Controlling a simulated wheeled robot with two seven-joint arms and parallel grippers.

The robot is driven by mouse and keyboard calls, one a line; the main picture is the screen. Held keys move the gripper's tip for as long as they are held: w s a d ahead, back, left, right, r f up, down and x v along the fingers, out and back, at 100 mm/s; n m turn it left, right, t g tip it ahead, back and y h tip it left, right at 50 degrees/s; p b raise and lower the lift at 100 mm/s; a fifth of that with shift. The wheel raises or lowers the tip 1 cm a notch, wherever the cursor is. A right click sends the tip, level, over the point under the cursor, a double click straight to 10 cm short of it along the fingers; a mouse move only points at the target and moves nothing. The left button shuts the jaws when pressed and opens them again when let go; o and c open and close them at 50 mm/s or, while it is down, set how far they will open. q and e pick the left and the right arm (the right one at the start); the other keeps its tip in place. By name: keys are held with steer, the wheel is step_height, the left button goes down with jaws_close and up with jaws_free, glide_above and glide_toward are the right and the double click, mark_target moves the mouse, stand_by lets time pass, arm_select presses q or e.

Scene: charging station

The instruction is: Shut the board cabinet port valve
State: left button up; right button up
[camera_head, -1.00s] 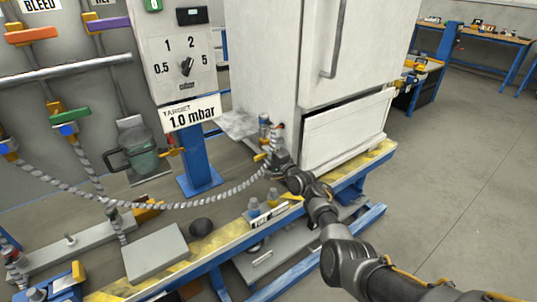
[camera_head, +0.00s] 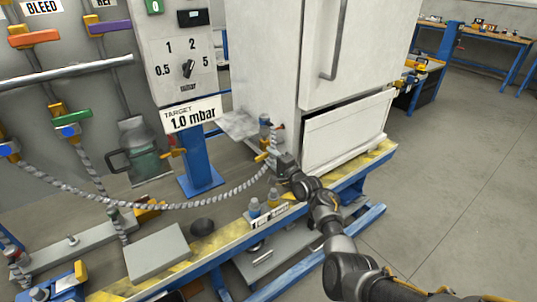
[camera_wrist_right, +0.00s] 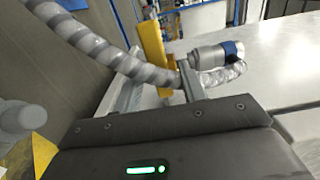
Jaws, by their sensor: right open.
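The port valve stands at the lower front corner of the white cabinet (camera_head: 272,75), with a small yellow lever (camera_head: 262,157) beside a grey ribbed hose. In the right wrist view the yellow lever (camera_wrist_right: 152,48) stands upright in front of the gripper, close to the fingers, next to the hose (camera_wrist_right: 95,45) and a silver-and-blue fitting (camera_wrist_right: 215,55). My right gripper (camera_wrist_right: 160,88) is open, its fingers on either side of the lever's lower part; contact cannot be told. It also shows in the head view (camera_head: 278,160), partly hiding the valve. My left gripper is out of view.
A control board (camera_head: 180,55) with a dial and a "1.0 mbar" target sign (camera_head: 192,114) stands left of the cabinet. The hose (camera_head: 200,203) sags across the front. Small bottles (camera_head: 262,208) stand on the yellow-edged bench. Open floor (camera_head: 440,190) lies at the right.

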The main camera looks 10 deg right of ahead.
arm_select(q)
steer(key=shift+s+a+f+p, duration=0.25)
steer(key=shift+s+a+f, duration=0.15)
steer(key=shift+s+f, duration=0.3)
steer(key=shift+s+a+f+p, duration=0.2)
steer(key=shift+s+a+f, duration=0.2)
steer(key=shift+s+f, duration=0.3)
arm_select(e)
steer(key=shift+v, duration=2.5)
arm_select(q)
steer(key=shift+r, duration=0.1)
